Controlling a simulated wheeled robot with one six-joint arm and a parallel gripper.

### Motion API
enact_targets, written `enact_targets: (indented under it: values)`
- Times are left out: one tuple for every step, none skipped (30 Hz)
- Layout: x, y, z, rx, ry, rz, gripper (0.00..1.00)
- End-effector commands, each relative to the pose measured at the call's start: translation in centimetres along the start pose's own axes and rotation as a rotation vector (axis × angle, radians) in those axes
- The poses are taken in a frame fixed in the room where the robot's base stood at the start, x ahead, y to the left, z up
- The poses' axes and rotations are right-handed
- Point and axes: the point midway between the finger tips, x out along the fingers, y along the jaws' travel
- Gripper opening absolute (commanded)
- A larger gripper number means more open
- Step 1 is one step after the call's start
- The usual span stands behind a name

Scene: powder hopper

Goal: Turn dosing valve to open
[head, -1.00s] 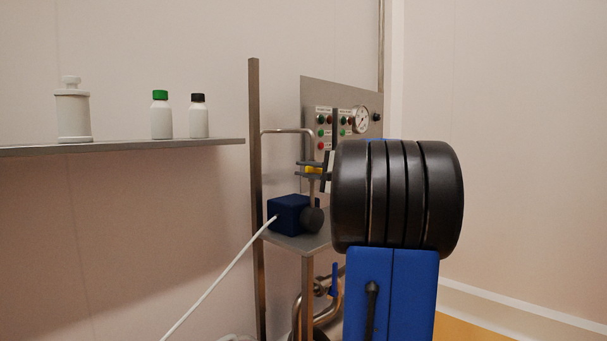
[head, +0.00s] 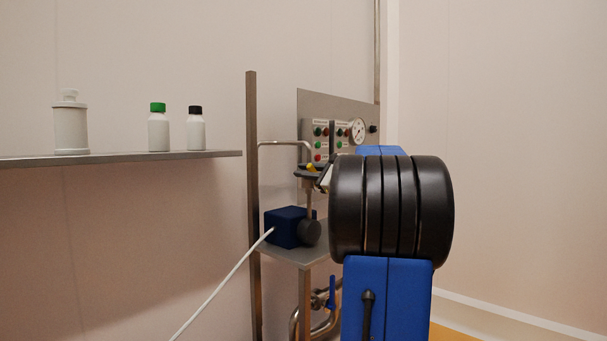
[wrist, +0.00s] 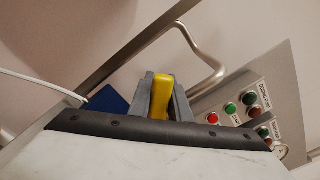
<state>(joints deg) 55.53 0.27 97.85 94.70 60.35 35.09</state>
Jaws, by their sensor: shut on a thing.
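The dosing valve shows as a yellow handle (wrist: 161,97) between the two grey fingers of my gripper (wrist: 158,98) in the wrist view. My gripper is shut on this handle, and the fingers lie on either side of it. In the head view a small part of the yellow handle (head: 311,167) shows at my gripper (head: 308,171), above an upright pipe stub. My black and blue arm hides the area to the right, and the valve body is mostly hidden.
A dark blue box (head: 285,226) with a white cable stands on a small metal shelf just below. A panel with buttons (head: 318,132) and a gauge (head: 358,130) is behind. A bent pipe (head: 285,143) runs close by. Bottles stand on the left shelf (head: 120,158).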

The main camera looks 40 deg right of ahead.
Motion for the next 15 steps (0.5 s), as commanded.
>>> enact_targets:
  values:
    - [-0.01,0.04,-0.13,0.004,0.001,0.001,0.0]
    - [-0.01,0.03,-0.12,0.005,0.001,0.001,0.0]
    - [-0.01,0.03,-0.12,0.006,0.001,0.001,0.0]
    - [-0.01,0.02,-0.12,0.007,0.001,0.001,0.0]
    - [-0.01,0.02,-0.12,0.007,0.002,0.001,0.0]
    - [-0.01,0.03,-0.13,0.007,0.002,0.001,0.0]
    - [-0.01,0.03,-0.13,0.007,0.002,0.001,0.0]
    - [-0.01,0.03,-0.13,0.007,0.002,0.001,0.0]
    - [-0.01,0.03,-0.13,0.007,0.002,0.001,0.0]
    - [-0.01,0.03,-0.13,0.006,0.002,0.001,0.0]
    - [-0.01,0.04,-0.13,0.006,0.002,0.001,0.0]
    - [-0.01,0.04,-0.13,0.006,0.002,0.001,0.2]
    - [-0.01,0.04,-0.14,0.006,0.002,0.001,0.27]
    - [-0.01,0.04,-0.13,0.006,0.002,0.001,0.34]
    - [-0.01,0.03,-0.12,0.006,0.002,0.001,0.36]
